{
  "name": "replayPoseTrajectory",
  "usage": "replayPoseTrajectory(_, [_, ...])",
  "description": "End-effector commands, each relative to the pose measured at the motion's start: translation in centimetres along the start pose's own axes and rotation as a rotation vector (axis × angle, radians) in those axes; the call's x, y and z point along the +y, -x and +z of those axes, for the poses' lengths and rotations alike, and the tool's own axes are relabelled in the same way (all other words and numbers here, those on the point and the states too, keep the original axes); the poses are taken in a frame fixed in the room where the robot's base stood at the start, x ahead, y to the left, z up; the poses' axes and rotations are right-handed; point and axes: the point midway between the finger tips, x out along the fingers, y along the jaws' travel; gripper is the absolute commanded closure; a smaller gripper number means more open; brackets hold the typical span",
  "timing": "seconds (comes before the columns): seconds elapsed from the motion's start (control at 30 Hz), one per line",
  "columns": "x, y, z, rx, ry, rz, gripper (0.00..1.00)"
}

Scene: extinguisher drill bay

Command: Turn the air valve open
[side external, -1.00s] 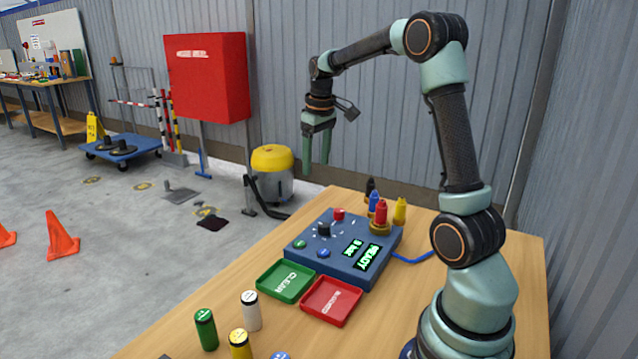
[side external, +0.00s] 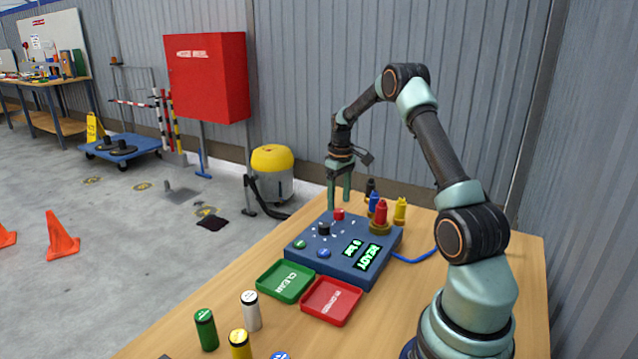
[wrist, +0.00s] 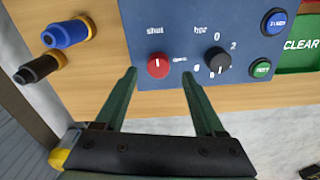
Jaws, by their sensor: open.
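The air valve is a red knob (side external: 339,214) at the far edge of the blue control box (side external: 300,257). In the wrist view the red knob (wrist: 158,67) has a white mark on top, pointing toward the "shut" label; an "open" label is to its right. My gripper (side external: 339,203) is open and points down above the far side of the box. In the wrist view the tips of my gripper (wrist: 160,74) lie on either side of the red knob, with nothing held. Whether they touch it, I cannot tell.
A black dial (side external: 323,229) sits close to the red knob, with green and blue buttons nearby. Blue, red and yellow bottles (side external: 400,212) and a black one stand right of the gripper. A green tray (side external: 263,288) and a red tray (side external: 306,314) lie in front.

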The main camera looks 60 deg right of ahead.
Motion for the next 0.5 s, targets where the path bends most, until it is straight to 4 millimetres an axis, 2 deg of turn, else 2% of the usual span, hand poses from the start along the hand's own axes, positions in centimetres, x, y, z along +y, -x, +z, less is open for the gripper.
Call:
replayPoseTrajectory(0.1, [0.0, -1.9, 0.1, -0.003, 0.000, -0.001, 0.29])
replayPoseTrajectory(0.2, [0.1, -2.8, 0.1, -0.002, 0.000, -0.001, 0.29])
replayPoseTrajectory(0.5, [0.1, -3.5, 0.1, 0.001, 0.000, 0.000, 0.29])
